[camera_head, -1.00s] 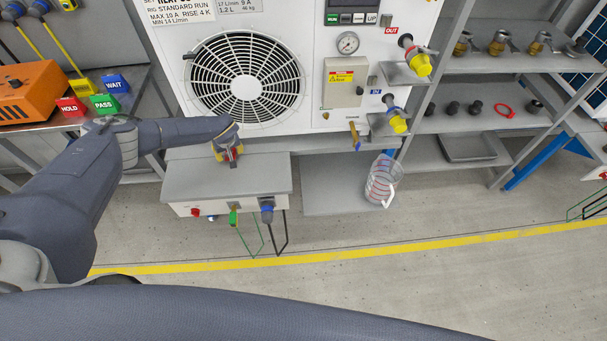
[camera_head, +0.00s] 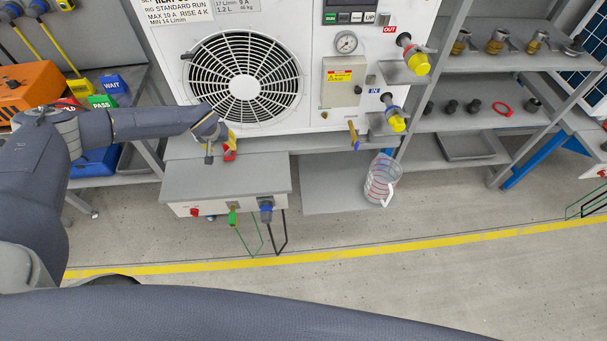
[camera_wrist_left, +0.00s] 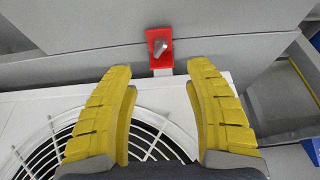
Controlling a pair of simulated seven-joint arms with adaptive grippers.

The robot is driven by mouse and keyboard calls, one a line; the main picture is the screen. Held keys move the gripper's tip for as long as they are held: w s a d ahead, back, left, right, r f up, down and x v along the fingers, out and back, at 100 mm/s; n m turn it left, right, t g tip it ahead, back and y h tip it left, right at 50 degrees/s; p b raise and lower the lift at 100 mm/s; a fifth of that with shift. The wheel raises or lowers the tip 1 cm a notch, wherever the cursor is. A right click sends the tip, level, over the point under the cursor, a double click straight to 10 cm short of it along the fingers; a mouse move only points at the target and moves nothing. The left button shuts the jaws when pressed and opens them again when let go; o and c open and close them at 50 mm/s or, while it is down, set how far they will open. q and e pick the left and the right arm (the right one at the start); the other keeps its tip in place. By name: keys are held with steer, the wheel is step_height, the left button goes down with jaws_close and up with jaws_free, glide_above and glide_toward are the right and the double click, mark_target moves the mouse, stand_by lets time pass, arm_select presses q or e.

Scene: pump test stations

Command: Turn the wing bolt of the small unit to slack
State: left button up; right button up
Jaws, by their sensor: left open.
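The small unit (camera_head: 225,178) is a low white box with a grey top, below the large fan unit. A red bracket (camera_head: 229,155) shows at its back edge in the head view. In the left wrist view the red bracket (camera_wrist_left: 161,62) carries a grey metal bolt head (camera_wrist_left: 159,46), which appears tilted. My left gripper (camera_head: 220,147) is open and empty near the bracket. In the wrist view its yellow fingers (camera_wrist_left: 160,72) stand apart, with the bracket beyond and between their tips. The bolt is not touched. My right gripper is not in view.
The large white unit with a round fan grille (camera_head: 244,87) stands close behind my left gripper. Red, green and blue fittings (camera_head: 232,216) are on the small unit's front. A clear jug (camera_head: 380,180) stands to the right.

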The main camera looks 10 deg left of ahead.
arm_select(q)
steer(key=a+v, duration=0.1)
steer(key=v, duration=0.8)
steer(key=d+f+n+h, duration=0.3)
steer(key=d+f+n, duration=0.1)
steer(key=d, duration=0.6)
steer(key=s+d+f+n+g+h, duration=0.1)
steer(key=d+f+n+h, duration=0.2)
steer(key=d, duration=0.7)
steer(key=d+f+n+h, duration=0.3)
steer(key=d+f+n, duration=0.2)
steer(key=d, duration=0.6)
steer(key=shift+s+f+n+h, duration=0.2)
steer(key=shift+s+n+h, duration=0.15)
steer(key=shift+n, duration=0.35)
